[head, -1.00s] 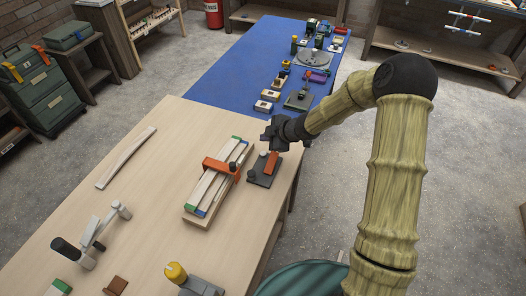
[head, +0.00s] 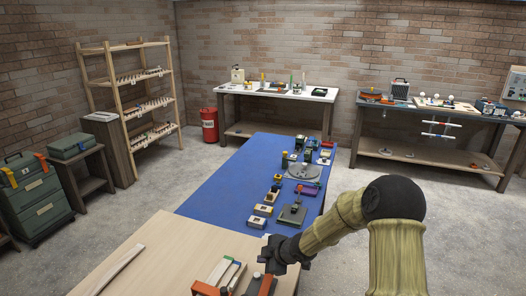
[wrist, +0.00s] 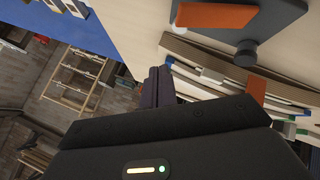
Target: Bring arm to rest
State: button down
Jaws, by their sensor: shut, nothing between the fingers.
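My arm reaches in from the right in the head view, its yellow-green links bent at a dark elbow. My gripper (head: 274,258) is dark and sits above the right edge of the light wooden table (head: 140,255). Its fingers are shut and empty. In the wrist view the closed fingers (wrist: 158,88) point past the table edge. A dark plate with an orange block (head: 262,284) lies just below the gripper; the plate also shows in the wrist view (wrist: 275,22). An orange clamp over pale strips (head: 207,288) lies to its left.
A blue-topped table (head: 225,185) adjoins the wooden one and carries several small devices on its right side. Shelves (head: 140,95), a red canister (head: 209,125) and a green toolbox (head: 38,200) stand left. Workbenches line the back wall. Grey floor at right is open.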

jog(key=s+d+r+m+g+h, duration=0.1)
jog(key=s+d+r+m+h, duration=0.55)
jog(key=s+d+m, duration=0.45)
jog(key=s+d+r+m+g, duration=0.1)
jog(key=s+d+r+m, duration=0.1)
jog(key=s, duration=0.5)
jog(key=s+d+r+m+g, duration=0.1)
jog(key=s+d+r+m, duration=0.1)
jog(key=s+m, duration=0.3)
jog(key=s, duration=0.3)
jog(key=shift+d, duration=0.25)
jog(key=shift+r, duration=0.15)
jog(key=c, duration=2.1)
grip_release()
